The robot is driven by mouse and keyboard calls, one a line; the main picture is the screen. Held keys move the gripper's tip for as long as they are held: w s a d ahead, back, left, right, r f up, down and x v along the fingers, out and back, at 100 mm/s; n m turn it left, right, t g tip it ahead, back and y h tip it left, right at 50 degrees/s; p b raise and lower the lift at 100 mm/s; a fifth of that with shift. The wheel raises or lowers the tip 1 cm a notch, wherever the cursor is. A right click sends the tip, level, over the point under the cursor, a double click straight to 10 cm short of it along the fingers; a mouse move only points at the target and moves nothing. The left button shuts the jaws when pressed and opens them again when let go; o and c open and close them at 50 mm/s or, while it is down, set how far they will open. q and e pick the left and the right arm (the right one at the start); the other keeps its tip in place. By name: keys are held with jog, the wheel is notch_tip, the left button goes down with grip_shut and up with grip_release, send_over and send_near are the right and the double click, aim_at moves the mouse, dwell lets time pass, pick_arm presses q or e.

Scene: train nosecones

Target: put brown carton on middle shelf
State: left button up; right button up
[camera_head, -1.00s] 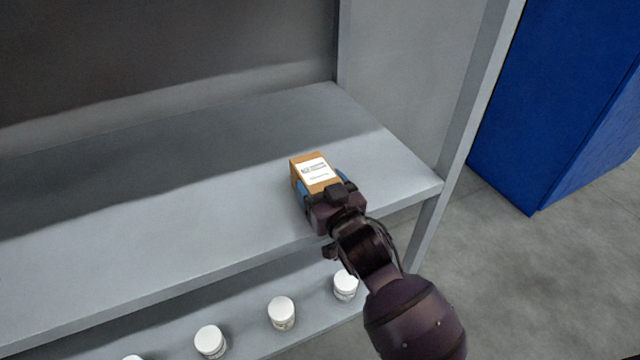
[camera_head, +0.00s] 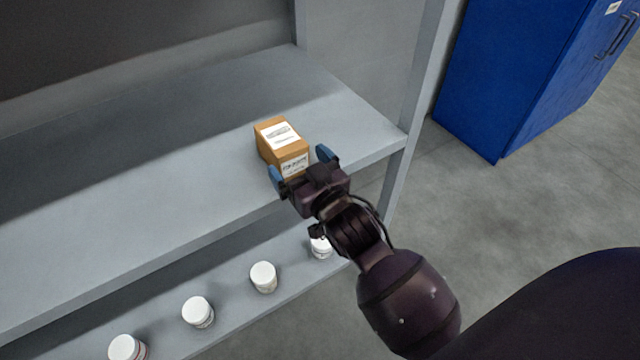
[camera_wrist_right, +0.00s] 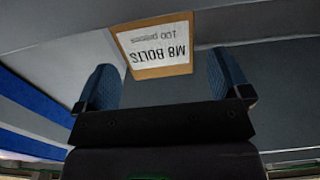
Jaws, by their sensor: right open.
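The brown carton (camera_head: 270,146) with white labels sits upright on the grey shelf (camera_head: 150,215), near its front edge and toward the right end. In the right wrist view the carton (camera_wrist_right: 155,47) shows its "M8 BOLTS 100 pieces" label beyond the fingers. My right gripper (camera_head: 302,166) is open with blue finger pads, at the shelf's front edge, just in front of the carton. In the right wrist view the open gripper (camera_wrist_right: 163,88) has nothing between its fingers. My left gripper is not in view.
A lower shelf holds several white jars (camera_head: 263,277) in a row. A shelf post (camera_head: 408,130) stands to the right of the carton. A blue cabinet (camera_head: 510,80) stands on the floor further right. The shelf is clear left of the carton.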

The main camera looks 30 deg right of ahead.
pick_arm(q)
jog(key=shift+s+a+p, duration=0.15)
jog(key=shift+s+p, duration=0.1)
jog(key=shift+p, duration=0.2)
pick_arm(e)
jog(key=s, duration=0.6)
jog(key=shift+s, duration=0.3)
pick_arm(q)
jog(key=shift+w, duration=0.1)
pick_arm(e)
jog(key=shift+d, duration=0.1)
